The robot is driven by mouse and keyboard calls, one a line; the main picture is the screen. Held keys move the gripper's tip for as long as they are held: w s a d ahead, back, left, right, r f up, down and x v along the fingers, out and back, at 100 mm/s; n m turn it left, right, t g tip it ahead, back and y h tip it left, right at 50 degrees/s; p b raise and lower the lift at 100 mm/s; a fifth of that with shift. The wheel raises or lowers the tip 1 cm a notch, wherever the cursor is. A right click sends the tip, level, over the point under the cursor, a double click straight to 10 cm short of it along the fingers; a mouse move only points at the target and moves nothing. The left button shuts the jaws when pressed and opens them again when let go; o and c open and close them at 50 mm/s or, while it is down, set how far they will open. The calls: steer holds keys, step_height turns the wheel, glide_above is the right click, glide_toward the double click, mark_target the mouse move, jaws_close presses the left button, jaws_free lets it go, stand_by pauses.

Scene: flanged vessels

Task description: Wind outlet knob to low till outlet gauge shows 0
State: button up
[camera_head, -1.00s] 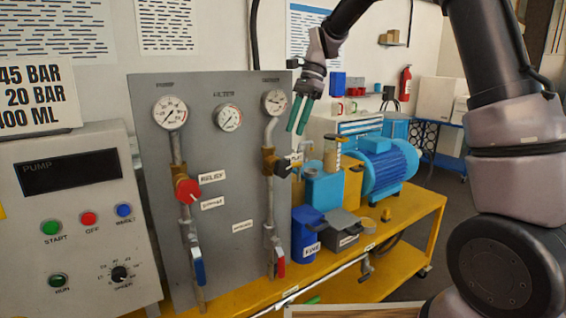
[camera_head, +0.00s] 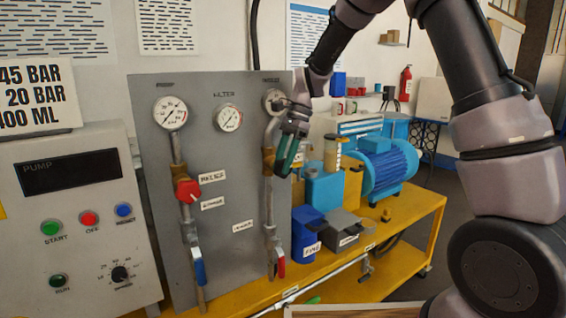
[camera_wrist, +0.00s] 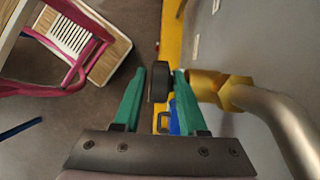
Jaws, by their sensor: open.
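The outlet knob is a black round knob (camera_wrist: 162,86) on the brass valve (camera_wrist: 215,88) of the right-hand pipe. In the head view my gripper hides the knob. My gripper (camera_wrist: 160,72) is open, its two green fingers on either side of the knob. A small gap shows at the left finger; the right finger is very near the knob, and I cannot tell whether it touches. In the head view my gripper (camera_head: 285,160) is at the right edge of the grey panel. The outlet gauge (camera_head: 272,100) above is partly covered by my gripper; its needle cannot be read.
The grey panel (camera_head: 228,180) also bears two other gauges, a red relief knob (camera_head: 188,191), a blue lever (camera_head: 198,268) and a red lever (camera_head: 281,266). A blue container (camera_head: 306,233) and a blue motor (camera_head: 385,168) stand on the yellow bench (camera_head: 412,220).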

jaws_close()
steer(key=shift+a, duration=0.1)
steer(key=shift+s+a+t+h, duration=0.15)
steer(key=shift+t+h, duration=0.2)
steer(key=shift+h, duration=0.2)
steer(key=shift+s+a+t+h, duration=0.1)
steer(key=shift+t+h, duration=0.25)
steer(key=shift+h, duration=0.2)
steer(key=t+h, duration=0.2)
steer(key=shift+s+a+f+h, duration=0.1)
steer(key=shift+a+f+h, duration=0.05)
steer(key=shift+a+h, duration=0.2)
steer(key=t+h, duration=0.1)
steer(key=h, duration=0.1)
steer(key=t+h, duration=0.1)
steer(key=shift+s+a+f+t+h, duration=0.15)
steer(key=shift+f+t+h, duration=0.15)
steer(key=shift+h, duration=0.05)
steer(key=shift+f+t+h, duration=0.2)
steer(key=shift+t+h, duration=0.6)
steer(key=shift+h, duration=0.6)
